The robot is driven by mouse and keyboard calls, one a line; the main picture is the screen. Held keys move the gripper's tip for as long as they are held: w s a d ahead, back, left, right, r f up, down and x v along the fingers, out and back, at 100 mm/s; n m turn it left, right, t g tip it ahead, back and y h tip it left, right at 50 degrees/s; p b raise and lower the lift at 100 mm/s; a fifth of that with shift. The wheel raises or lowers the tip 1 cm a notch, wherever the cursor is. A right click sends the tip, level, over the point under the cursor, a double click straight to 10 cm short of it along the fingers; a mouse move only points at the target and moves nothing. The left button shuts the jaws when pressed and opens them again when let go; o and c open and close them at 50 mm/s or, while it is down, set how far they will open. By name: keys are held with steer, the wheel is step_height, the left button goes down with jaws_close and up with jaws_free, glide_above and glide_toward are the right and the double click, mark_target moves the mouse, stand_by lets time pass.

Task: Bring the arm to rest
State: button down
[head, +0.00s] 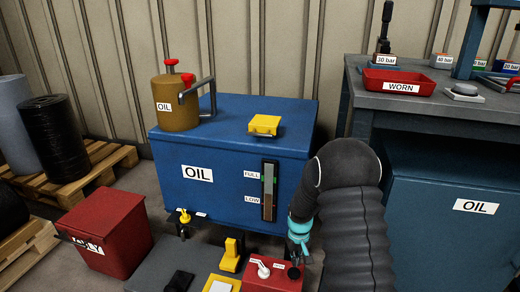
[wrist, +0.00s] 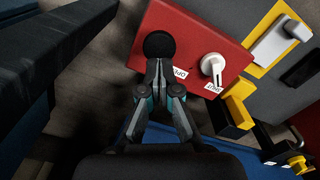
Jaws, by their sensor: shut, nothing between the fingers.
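My gripper (head: 300,252) hangs at the end of my dark arm, in front of the blue oil tank. In the wrist view my gripper (wrist: 159,68) has its fingers together with nothing between them. The fingertips are right by a round black knob (wrist: 158,44) on a red control box (wrist: 200,30). I cannot tell whether they touch it. A white rotary switch (wrist: 212,66) sits beside the knob on the same box. The red box (head: 275,284) also shows at the bottom of the head view, partly cut off.
The blue oil tank (head: 230,150) carries a brown oil can (head: 177,105) and a yellow cap (head: 264,124). A red bin (head: 107,236) stands at left. The workbench (head: 420,105) at right holds a red WORN tray (head: 400,80). A yellow lever (head: 231,256) stands near the red box.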

steer(key=s+r+t+p, duration=0.2)
steer(key=s+r, duration=0.8)
steer(key=r, duration=0.3)
steer(key=s+r+m+t+p, duration=0.1)
steer(key=s+r+t+p, duration=0.1)
steer(key=s+r, duration=0.8)
steer(key=s+r+m+t+p, duration=0.1)
steer(key=s+r+p, duration=0.1)
steer(key=s+r, duration=0.8)
step_height(320, 180, up, 7)
steer(key=shift+t, duration=0.4)
steer(key=shift+s+a, duration=0.1)
steer(key=shift+s, duration=0.05)
